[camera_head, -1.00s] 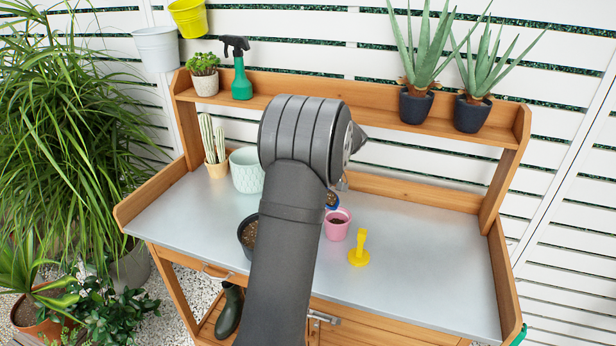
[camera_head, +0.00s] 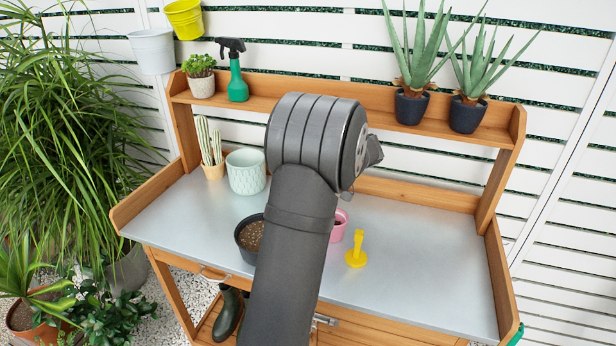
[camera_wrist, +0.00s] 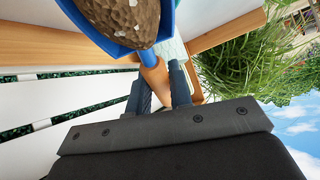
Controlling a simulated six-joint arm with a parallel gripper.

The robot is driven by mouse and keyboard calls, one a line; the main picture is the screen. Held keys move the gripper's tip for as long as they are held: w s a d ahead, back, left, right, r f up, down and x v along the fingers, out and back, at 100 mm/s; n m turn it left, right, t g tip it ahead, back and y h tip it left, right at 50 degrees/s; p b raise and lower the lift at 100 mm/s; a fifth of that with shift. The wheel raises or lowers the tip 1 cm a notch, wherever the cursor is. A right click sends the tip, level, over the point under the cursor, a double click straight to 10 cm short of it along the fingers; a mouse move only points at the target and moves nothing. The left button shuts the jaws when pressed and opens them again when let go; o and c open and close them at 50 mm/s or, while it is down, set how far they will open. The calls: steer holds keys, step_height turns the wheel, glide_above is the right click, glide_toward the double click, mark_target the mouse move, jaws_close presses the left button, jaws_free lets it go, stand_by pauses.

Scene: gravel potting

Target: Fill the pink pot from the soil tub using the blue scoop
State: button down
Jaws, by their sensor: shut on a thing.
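In the wrist view my gripper (camera_wrist: 160,90) is shut on the wooden handle of the blue scoop (camera_wrist: 148,50). The scoop's bowl holds a heap of brown soil (camera_wrist: 118,18). In the head view my arm hides the gripper and the scoop. The pink pot (camera_head: 339,226) stands on the bench just right of my arm, partly hidden by it. The dark soil tub (camera_head: 243,243) stands left of my arm, with brown soil inside and its right side hidden.
A yellow tamper-like tool (camera_head: 356,252) stands right of the pink pot. A pale green pot (camera_head: 246,172) and a potted cactus (camera_head: 211,150) stand at the back left of the grey benchtop (camera_head: 430,260). The benchtop's right side is clear. A shelf (camera_head: 300,110) runs along the back.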

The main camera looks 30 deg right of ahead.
steer(key=shift+s+d+r+t+y, duration=0.25)
steer(key=shift+s+r+t+y, duration=0.05)
steer(key=shift+s+r+t, duration=0.35)
steer(key=shift+s+d+r+t+y, duration=0.2)
steer(key=shift+s+r+t+y, duration=0.15)
steer(key=shift+s+t, duration=0.2)
steer(key=shift+s+d+r+t+y, duration=0.15)
steer(key=shift+s+r+t+y, duration=0.2)
steer(key=shift+t, duration=0.25)
steer(key=shift+s, duration=0.1)
stand_by(0.4)
steer(key=w+f+g+h, duration=0.1)
steer(key=w+a+f+g+h, duration=0.1)
steer(key=w+g, duration=0.1)
steer(key=shift+f+g, duration=0.3)
steer(key=w+f+g, duration=0.1)
steer(key=w+f+g+h, duration=0.1)
steer(key=g, duration=0.1)
steer(key=shift+a+f, duration=0.15)
steer(key=shift+a, duration=0.25)
